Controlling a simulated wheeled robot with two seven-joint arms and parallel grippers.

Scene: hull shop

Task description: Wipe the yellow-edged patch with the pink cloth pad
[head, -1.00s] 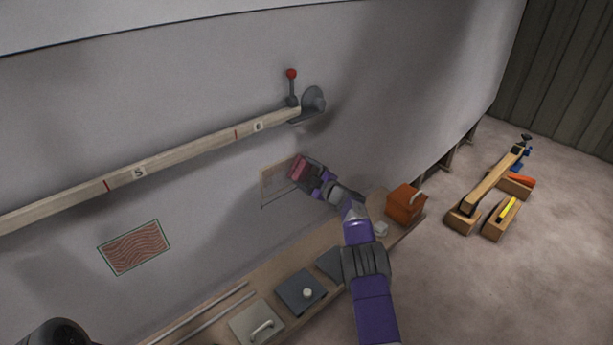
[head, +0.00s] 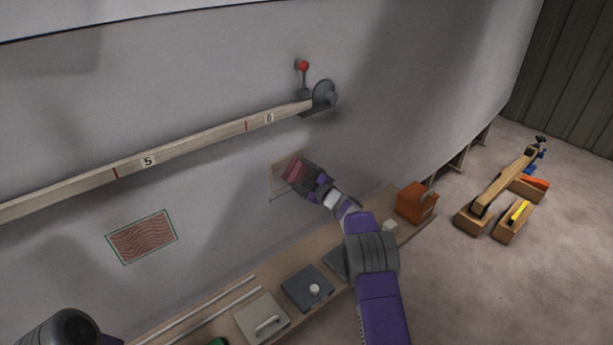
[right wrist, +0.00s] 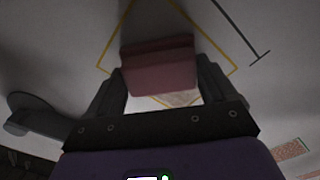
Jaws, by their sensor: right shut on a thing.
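The yellow-edged patch (head: 274,187) is on the grey hull wall, right of the middle in the head view. Its yellow outline (right wrist: 222,50) also shows in the right wrist view, with a bit of speckled tan surface inside. The pink cloth pad (head: 295,170) is in front of the patch and hides its middle. My right gripper (head: 304,177) is shut on the pad. In the right wrist view the pad (right wrist: 158,68) sits between the two dark fingers, inside the outline. I cannot tell whether it touches the wall. My left gripper is out of view.
A wooden rail (head: 180,157) with a red-knobbed lever (head: 303,68) runs above the patch. A green-edged wavy panel (head: 142,237) is at left. Below, a shelf holds lidded boxes (head: 307,287) and an orange box (head: 414,202). Wooden stands (head: 500,200) are on the floor at right.

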